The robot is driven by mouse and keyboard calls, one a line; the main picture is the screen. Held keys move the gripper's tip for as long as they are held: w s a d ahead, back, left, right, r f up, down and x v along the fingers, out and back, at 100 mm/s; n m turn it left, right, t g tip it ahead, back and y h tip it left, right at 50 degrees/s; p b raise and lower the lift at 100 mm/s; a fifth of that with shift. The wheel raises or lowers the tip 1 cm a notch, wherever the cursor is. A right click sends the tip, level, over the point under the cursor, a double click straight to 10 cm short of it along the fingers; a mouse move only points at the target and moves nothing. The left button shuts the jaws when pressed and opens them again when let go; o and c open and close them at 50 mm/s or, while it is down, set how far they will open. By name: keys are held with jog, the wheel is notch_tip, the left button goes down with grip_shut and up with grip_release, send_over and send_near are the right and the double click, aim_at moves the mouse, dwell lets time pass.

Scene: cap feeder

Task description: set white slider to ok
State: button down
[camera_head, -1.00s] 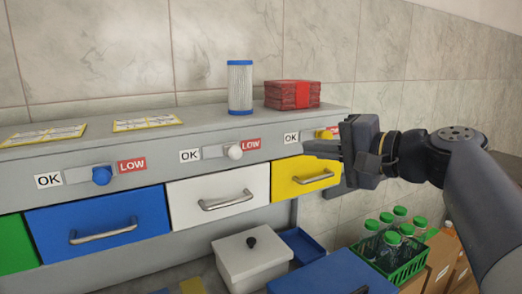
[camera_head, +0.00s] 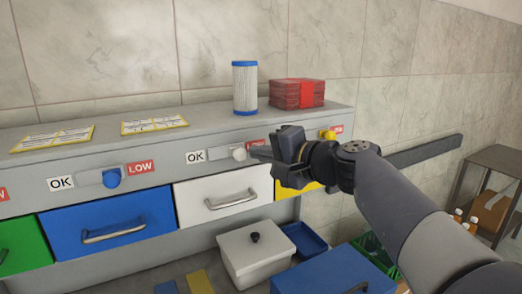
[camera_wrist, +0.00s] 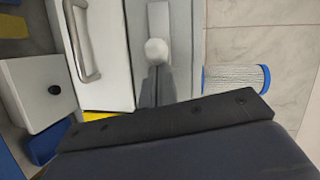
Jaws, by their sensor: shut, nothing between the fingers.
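The white slider knob (camera_head: 239,154) sits on a grey track above the white drawer (camera_head: 232,198). It is at the right end of its track, beside the partly hidden red LOW label (camera_head: 256,144). The OK label (camera_head: 195,156) is at the track's left end. My gripper (camera_head: 254,153) is shut and empty, with its fingertips at the right side of the knob. In the wrist view the white knob (camera_wrist: 156,50) is just beyond the shut fingertips (camera_wrist: 157,70); I cannot tell whether they touch.
The blue slider (camera_head: 111,178) is to the left and the yellow slider (camera_head: 327,135) to the right. A blue-ended filter (camera_head: 244,90) and red boxes (camera_head: 297,93) stand on the shelf above. A white lidded box (camera_head: 254,258) stands below the drawers.

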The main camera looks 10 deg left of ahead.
aim_at(241, 157)
jog(key=shift+s+a, duration=0.1)
jog(key=s+a, duration=0.2)
jog(key=a, duration=0.1)
jog(key=shift+s+a+b, duration=0.2)
jog(key=shift+s+b, duration=0.1)
jog(key=shift+b, duration=0.1)
dwell(0.4)
